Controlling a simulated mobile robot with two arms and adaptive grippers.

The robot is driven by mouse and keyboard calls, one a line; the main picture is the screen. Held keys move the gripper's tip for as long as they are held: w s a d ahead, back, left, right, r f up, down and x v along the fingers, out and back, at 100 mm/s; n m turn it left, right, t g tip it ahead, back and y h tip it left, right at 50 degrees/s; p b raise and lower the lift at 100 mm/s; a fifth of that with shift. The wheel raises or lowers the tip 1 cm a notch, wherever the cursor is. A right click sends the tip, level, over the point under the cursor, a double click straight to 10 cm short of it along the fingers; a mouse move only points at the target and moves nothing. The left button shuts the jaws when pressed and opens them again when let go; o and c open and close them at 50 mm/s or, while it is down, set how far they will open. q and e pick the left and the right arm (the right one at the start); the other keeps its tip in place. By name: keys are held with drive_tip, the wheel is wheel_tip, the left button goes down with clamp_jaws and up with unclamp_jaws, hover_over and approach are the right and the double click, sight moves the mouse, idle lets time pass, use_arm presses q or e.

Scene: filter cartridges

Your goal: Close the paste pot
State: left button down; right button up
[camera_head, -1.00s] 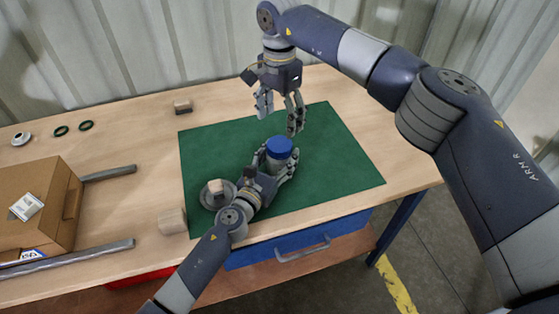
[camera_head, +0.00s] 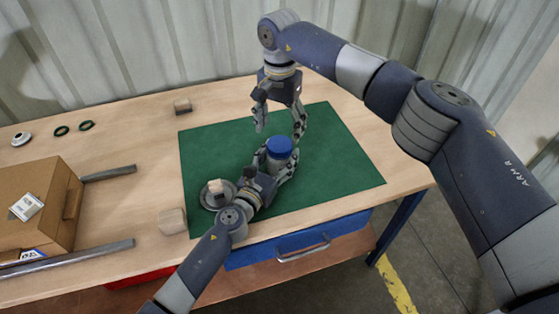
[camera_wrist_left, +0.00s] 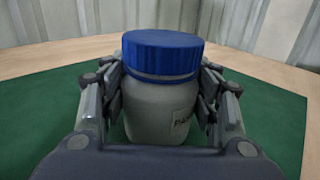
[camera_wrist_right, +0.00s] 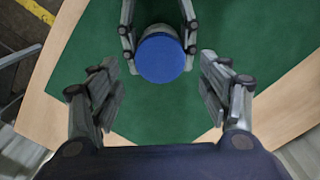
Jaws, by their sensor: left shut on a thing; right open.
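The paste pot (camera_wrist_left: 160,112) is a grey jar with a partly visible label, standing upright on the green mat. Its blue lid (camera_head: 279,147) sits on top; in the left wrist view the lid (camera_wrist_left: 162,54) looks level, with a thin pale band under its rim. I cannot tell whether it is screwed tight. My left gripper (camera_head: 275,165) is shut on the pot's body, one finger on each side. My right gripper (camera_head: 280,128) is open and empty above and behind the pot, pointing down. In the right wrist view the lid (camera_wrist_right: 161,58) lies ahead, between and beyond the open fingers.
The green mat (camera_head: 340,160) is clear to the right. A round metal piece with a pale block (camera_head: 216,193) sits by my left wrist. A wooden block (camera_head: 172,221), a cardboard box (camera_head: 35,205), metal bars (camera_head: 108,173) and dark green rings (camera_head: 86,125) lie left.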

sight(279, 144)
drive_tip(key=shift+f, duration=2.5)
